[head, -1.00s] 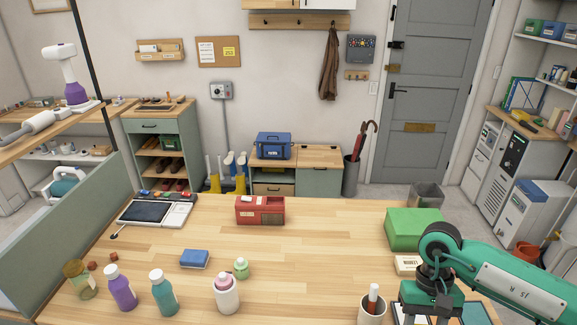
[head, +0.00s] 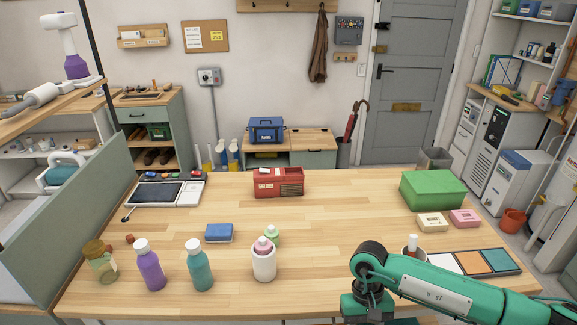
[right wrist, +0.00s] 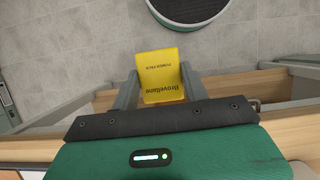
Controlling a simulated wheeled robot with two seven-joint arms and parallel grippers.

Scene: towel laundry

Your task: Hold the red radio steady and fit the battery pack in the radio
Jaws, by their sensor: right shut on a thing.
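The red radio (head: 278,182) stands upright near the far edge of the table in the head view, apart from both grippers. A pale patch shows on its top left; I cannot tell what it is. The yellow battery pack (right wrist: 162,75), with dark print, is between the two grey fingers of my right gripper (right wrist: 158,88), shut on it, in the right wrist view. Grey floor shows beyond the pack. In the head view my right arm reaches in from the right, and its fingers and the pack are out of frame at the bottom. My left gripper is not in view.
Several bottles (head: 200,268) stand at the front left, with a blue sponge (head: 219,233) behind. A green box (head: 432,189) and small cartons (head: 432,222) are at right. The table centre is clear.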

